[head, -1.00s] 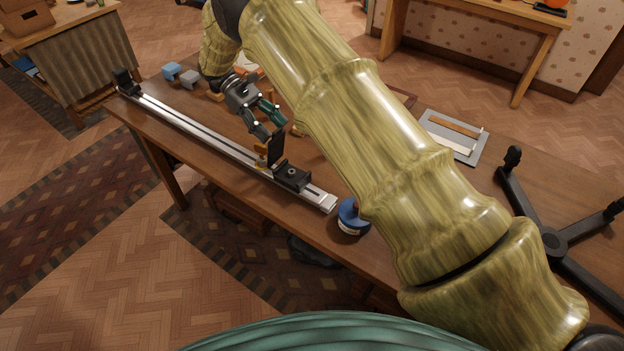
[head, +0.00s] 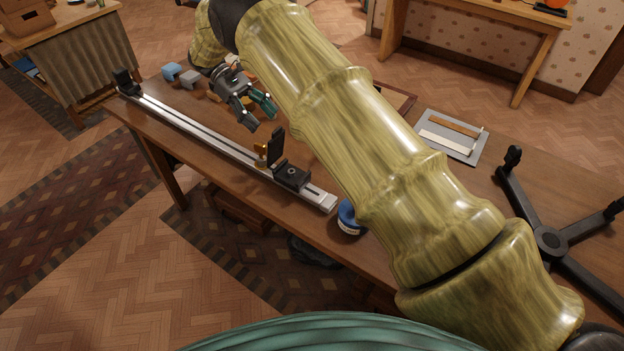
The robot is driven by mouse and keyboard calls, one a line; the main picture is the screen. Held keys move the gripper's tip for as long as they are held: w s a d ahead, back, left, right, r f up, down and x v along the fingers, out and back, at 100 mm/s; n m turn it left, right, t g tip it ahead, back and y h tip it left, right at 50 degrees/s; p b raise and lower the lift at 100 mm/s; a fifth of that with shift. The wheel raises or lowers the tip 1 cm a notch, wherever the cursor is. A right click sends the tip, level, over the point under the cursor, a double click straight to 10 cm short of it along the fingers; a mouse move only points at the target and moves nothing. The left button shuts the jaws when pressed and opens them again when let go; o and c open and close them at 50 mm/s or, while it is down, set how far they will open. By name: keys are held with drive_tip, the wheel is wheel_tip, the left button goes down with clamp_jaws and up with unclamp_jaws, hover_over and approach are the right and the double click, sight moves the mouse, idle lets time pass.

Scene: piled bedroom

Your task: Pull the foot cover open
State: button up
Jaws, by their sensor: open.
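A long silver rail (head: 200,132) lies along the near edge of the wooden table. At its right end sits a black block (head: 292,177) with a round detail on top. A black flat plate (head: 277,148) stands upright beside the block, with a small yellow-orange piece (head: 261,152) at its left; the plate may be the foot cover, but I cannot tell for sure. Another black piece (head: 126,80) stands at the rail's left end. My gripper (head: 262,116) is open and empty, above the table behind the rail, up and left of the plate and apart from it.
A blue round container (head: 348,218) stands right of the rail's end, partly behind my arm. Blue and grey blocks (head: 180,75) lie at the back left. A grey tray (head: 449,137) and a black stand (head: 551,242) are at the right.

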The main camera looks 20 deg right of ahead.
drive_tip(key=shift+v, duration=1.55)
